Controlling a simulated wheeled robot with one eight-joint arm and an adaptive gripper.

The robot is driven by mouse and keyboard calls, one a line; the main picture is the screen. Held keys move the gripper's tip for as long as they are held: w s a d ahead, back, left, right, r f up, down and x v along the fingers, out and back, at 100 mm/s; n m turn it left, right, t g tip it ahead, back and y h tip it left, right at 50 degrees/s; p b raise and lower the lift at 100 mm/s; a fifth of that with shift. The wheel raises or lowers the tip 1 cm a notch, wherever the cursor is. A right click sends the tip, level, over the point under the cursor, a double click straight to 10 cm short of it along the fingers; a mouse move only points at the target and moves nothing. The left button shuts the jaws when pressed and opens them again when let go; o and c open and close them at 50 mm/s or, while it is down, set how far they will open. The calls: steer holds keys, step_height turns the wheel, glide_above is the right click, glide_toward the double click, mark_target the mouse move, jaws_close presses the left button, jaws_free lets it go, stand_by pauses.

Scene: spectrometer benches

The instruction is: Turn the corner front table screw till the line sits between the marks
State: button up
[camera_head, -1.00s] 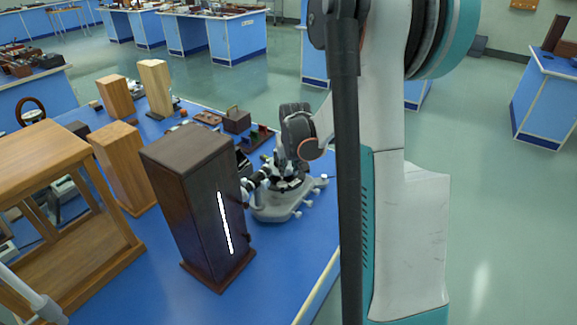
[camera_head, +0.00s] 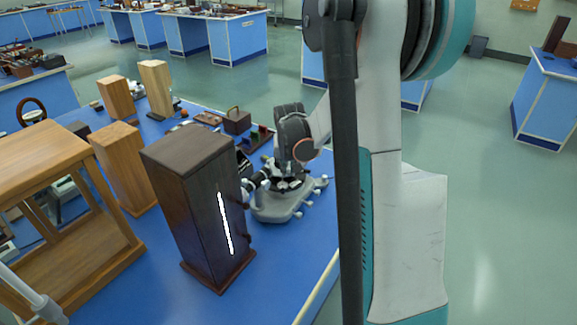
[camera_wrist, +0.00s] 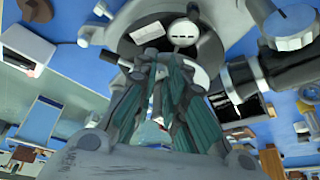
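The spectrometer (camera_head: 277,209), with a grey base and pale side knobs, stands on the blue bench behind the dark lamp box. My gripper (camera_wrist: 165,68) is over its middle; the arm hides much of its top in the head view. In the wrist view, the dark teal fingers reach toward the round grey table (camera_wrist: 212,48). A small pale disc with short dark marks (camera_wrist: 183,32) shows just beyond the fingertips. The corner front screw cannot be made out clearly between or behind the fingers. Whether the fingers are closed on it cannot be told.
The tall dark lamp box (camera_head: 190,215) with a bright vertical slit stands close to the left of the spectrometer. A black telescope tube (camera_wrist: 245,78) lies right of the fingers in the wrist view. A wooden stand (camera_head: 95,275) and wooden blocks (camera_head: 120,165) occupy the bench's left.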

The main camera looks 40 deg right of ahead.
steer(key=shift+o, duration=1.1)
steer(key=shift+f, duration=0.1)
steer(key=shift+r, duration=0.35)
steer(key=v, duration=1.1)
steer(key=shift+s+r, duration=0.15)
steer(key=shift+a, duration=0.15)
steer(key=w+d+f+n+b, duration=0.1)
steer(key=f+n, duration=0.1)
steer(key=f, duration=0.1)
steer(key=w+d+f+n+y+b, duration=0.1)
steer(key=f+n+b, duration=0.1)
steer(key=f, duration=0.2)
steer(key=w+d+f+n+t+y+b, duration=0.1)
steer(key=f+n, duration=0.1)
steer(key=f, duration=0.2)
steer(key=shift+w+d, duration=0.2)
steer(key=shift+w, duration=0.1)
